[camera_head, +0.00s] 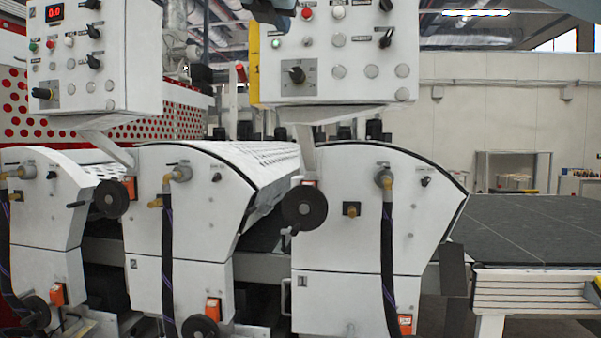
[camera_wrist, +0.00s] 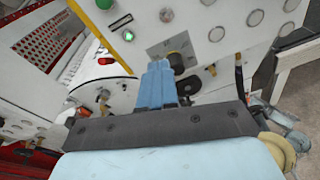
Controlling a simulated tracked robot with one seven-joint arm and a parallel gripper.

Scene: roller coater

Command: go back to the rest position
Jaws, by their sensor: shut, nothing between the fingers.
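My gripper (camera_wrist: 158,72) shows in the wrist view with its blue fingers closed together and nothing between them. The fingertips point at a white control panel (camera_wrist: 225,60). The rest of my arm is mostly out of view.
A second control panel (camera_head: 92,62) with a red display hangs at the left. White roller machine housings (camera_head: 345,215) with handwheels (camera_head: 304,207) and hoses stand below the panels. A dark conveyor table (camera_head: 530,225) is at the right. The space above it looks open.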

